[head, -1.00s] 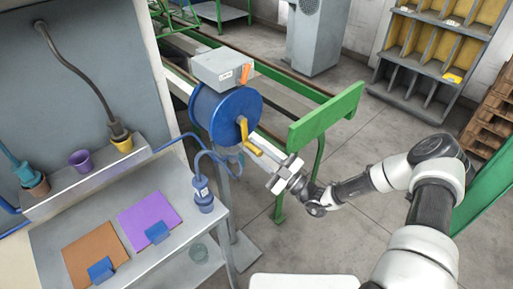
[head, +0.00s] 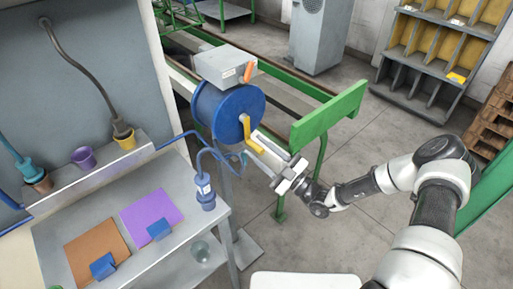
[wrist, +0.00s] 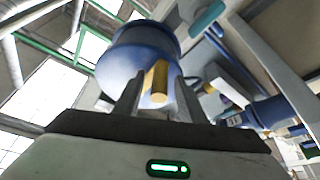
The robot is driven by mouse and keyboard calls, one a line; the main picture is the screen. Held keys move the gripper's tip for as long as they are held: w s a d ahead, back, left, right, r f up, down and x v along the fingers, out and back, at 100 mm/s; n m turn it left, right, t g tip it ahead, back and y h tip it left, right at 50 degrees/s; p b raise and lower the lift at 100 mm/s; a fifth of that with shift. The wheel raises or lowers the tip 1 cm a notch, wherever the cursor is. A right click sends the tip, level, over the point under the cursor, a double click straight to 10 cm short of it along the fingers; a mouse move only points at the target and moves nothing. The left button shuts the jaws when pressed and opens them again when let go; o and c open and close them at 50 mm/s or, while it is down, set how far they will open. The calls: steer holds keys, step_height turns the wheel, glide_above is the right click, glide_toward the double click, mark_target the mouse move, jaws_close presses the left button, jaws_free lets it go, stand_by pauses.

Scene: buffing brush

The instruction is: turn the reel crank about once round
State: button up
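The blue reel (head: 238,113) stands on a grey post, and it also shows in the wrist view (wrist: 138,50). Its yellow crank (head: 247,128) hangs downward on the face toward me, with the handle (head: 255,150) at its lower end sticking out. My gripper (head: 256,146) is at the handle, its two fingers on either side of it. In the wrist view the handle (wrist: 157,84) lies between the fingers, with gaps visible beside it. The fingers look open. Contact between the fingertips and the crank cannot be made out.
A grey box (head: 224,64) with an orange lever sits above the reel. A green rail frame (head: 328,116) stands close to the right. A grey bench (head: 178,248) with purple and brown pads is at lower left. A blue hose and connector (head: 205,193) are left of the gripper.

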steer(key=b+v, duration=0.2)
steer(key=v, duration=1.4)
steer(key=shift+s+d+f, duration=0.15)
steer(key=shift+d, duration=0.05)
